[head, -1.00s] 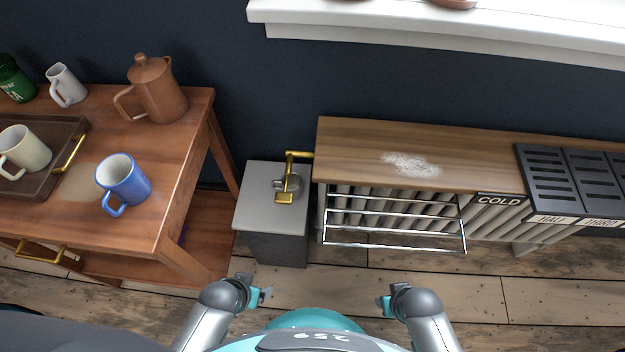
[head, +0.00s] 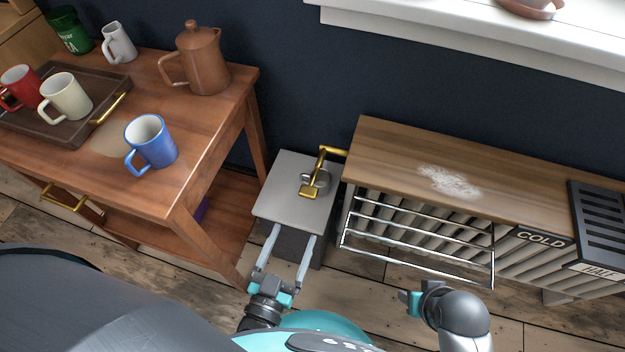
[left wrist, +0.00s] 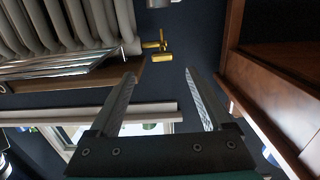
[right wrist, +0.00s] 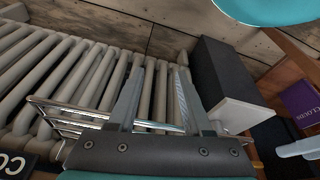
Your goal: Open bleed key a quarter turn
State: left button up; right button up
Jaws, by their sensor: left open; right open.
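The brass bleed key (head: 308,191) sits on a brass pipe from the left end of the radiator (head: 420,222). A small metal cup (head: 322,180) stands beneath it on a grey stand (head: 290,175). In the left wrist view the brass key (left wrist: 163,57) shows beyond my fingertips. My left gripper (head: 294,234) is open and empty, in front of the stand and apart from the key. My right gripper (right wrist: 160,72) is open and empty, facing the radiator and towel rail. In the head view its fingers are hard to make out.
A wire rail (head: 415,262) fronts the radiator under a wooden shelf (head: 400,155) with white powder. At left, a wooden cart (head: 185,100) holds a blue mug (head: 152,145), a brown pot (head: 205,65) and a tray (head: 75,132) with mugs. A dark COLD tag (head: 541,238) hangs at right.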

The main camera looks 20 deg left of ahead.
aim_at(310, 186)
pick_arm(q)
jog(key=w+b, duration=0.1)
jog(key=w, duration=0.3)
jog(key=w+b, duration=0.1)
jog(key=w, duration=0.4)
jog(key=w+b, duration=0.2)
jog(key=w, duration=0.2)
jog(key=shift+w+d+r, duration=0.15)
jog(key=shift+w+r, duration=0.15)
jog(key=shift+w, duration=0.7)
pick_arm(e)
notch_tip(310, 186, up, 9)
jog(key=t, duration=0.1)
jog(key=shift+w+a+t, duration=0.2)
jog(key=shift+w+t, duration=0.2)
jog(key=shift+w, duration=0.05)
pick_arm(q)
jog(key=shift+c, duration=0.3)
grip_shut()
